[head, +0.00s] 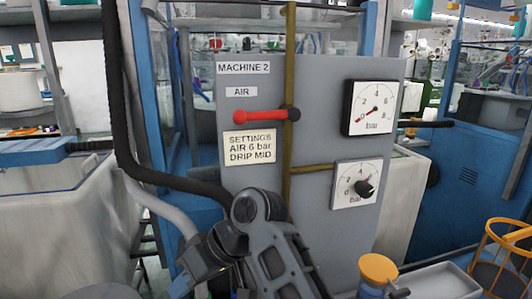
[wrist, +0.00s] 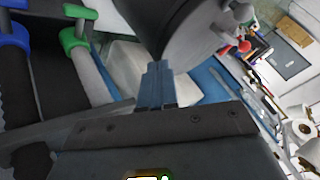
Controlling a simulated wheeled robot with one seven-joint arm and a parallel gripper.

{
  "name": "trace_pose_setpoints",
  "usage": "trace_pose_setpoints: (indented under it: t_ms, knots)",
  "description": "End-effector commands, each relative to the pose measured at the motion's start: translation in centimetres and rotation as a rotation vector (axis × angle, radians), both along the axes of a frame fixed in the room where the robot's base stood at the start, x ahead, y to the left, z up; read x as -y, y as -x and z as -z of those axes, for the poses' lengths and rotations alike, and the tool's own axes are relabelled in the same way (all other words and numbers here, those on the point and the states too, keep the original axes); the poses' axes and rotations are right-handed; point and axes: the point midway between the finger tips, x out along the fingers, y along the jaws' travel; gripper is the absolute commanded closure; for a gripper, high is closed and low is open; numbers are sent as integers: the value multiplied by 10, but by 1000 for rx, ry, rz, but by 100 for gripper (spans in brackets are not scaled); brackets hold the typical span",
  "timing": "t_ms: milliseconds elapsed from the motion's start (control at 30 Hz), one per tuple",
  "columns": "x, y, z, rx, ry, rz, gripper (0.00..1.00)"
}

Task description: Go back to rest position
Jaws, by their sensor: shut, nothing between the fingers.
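My arm rises at the bottom middle of the head view, in front of the grey MACHINE 2 panel (head: 310,85); I cannot make out my fingertips there. In the wrist view my gripper (wrist: 154,72) has its two fingers together with nothing between them. A dark grey rounded body (wrist: 195,35) fills the top middle of that view, close to the fingertips; I cannot tell whether they touch. On the panel a red lever (head: 260,116) lies level across the brown pipe (head: 290,60). The upper gauge (head: 374,108) has its red needle near 0.
A lower dial (head: 356,184) carries a black knob. A settings sign (head: 249,147) says air 6 bar, drip mid. An orange-lidded jar (head: 378,268), a grey tray (head: 440,282) and an orange wire basket (head: 500,255) stand at the lower right. Blue machine frames flank the panel.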

Motion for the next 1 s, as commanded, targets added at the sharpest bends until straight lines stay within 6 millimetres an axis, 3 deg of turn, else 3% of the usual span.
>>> trace_pose_setpoints:
  t_ms: [267,600,800,1000]
  knots:
    - [24,14,59,14,-44,162,100]
    - [95,65,153,93,-97,503,100]
    - [145,107,184,167,-102,686,100]
    - [197,157,198,257,-90,844,100]
